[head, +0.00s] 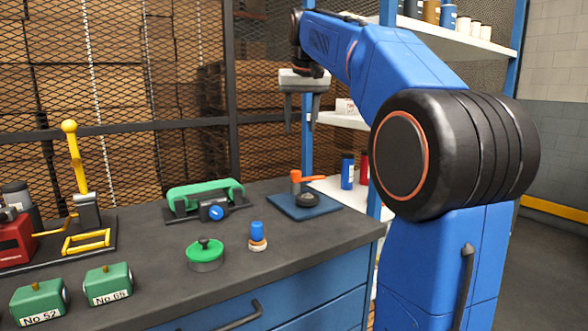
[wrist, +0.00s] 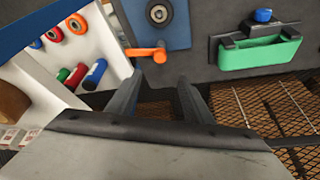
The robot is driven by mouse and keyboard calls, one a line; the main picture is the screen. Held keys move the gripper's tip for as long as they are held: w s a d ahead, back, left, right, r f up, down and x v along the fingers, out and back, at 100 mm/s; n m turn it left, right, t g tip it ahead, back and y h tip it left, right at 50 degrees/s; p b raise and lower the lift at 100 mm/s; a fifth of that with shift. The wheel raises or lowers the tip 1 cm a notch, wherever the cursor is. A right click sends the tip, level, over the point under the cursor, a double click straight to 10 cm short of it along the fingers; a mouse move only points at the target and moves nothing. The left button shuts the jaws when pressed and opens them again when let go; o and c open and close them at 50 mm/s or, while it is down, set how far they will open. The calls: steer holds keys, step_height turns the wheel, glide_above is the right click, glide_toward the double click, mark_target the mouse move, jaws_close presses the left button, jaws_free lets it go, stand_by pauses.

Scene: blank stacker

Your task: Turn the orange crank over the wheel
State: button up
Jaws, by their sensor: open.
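The orange crank (head: 312,179) stands on a blue base plate (head: 287,207) at the far right end of the dark bench. Its arm points right, and a dark wheel (head: 308,199) sits just beside and below it. In the wrist view the orange crank (wrist: 146,54) lies beyond the fingertips, with the round wheel (wrist: 159,13) on the blue plate (wrist: 179,36), apart from the crank's bar. My gripper (head: 300,126) hangs open and empty above the crank, fingers pointing down; its fingers also show in the wrist view (wrist: 158,86).
A green-handled device (head: 205,195) with a blue knob is left of the crank. A green round lidded piece (head: 205,255), a blue-topped stamp (head: 257,234), green numbered blocks (head: 108,284) and a yellow lever press (head: 76,165) stand further left. Shelves with blue and red cans (head: 347,172) stand behind.

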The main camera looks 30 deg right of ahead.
mark_target(296, 171)
steer(key=x, duration=1.7)
steer(key=shift+f, duration=0.1)
jaws_close()
